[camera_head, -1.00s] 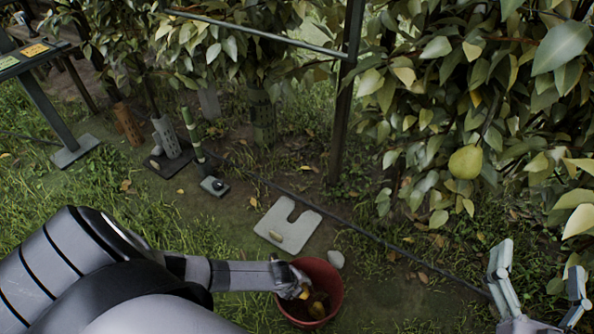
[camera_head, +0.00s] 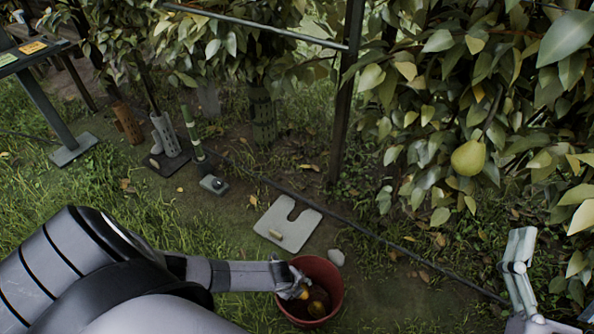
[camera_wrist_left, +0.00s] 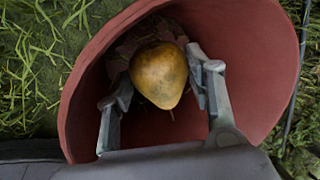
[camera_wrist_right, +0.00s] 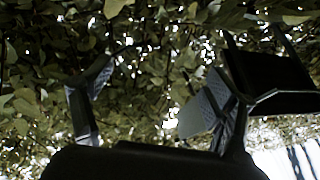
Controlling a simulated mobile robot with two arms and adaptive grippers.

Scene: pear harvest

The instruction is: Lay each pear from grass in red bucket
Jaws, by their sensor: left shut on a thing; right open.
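The red bucket (camera_head: 333,282) stands on the ground at the bottom middle of the head view; its wall also surrounds the left wrist view (camera_wrist_left: 255,45). My left gripper (camera_head: 300,284) reaches into its mouth, shut on a yellow-brown pear (camera_wrist_left: 159,75). That pear is inside the bucket's rim; I cannot tell whether it touches the bottom. Another brownish pear (camera_head: 320,303) lies in the bucket, partly shaded. My right gripper (camera_wrist_right: 150,88) is open and empty, facing leaves in its wrist view; in the head view it is partly cut off at bottom right.
A yellow-green pear (camera_head: 468,158) hangs in the foliage at right. A pale notched plate (camera_head: 286,222) and a stone (camera_head: 336,257) lie behind the bucket. A dark hose (camera_head: 375,236) crosses the ground. A post (camera_head: 345,110) and a small table (camera_head: 28,52) stand farther back.

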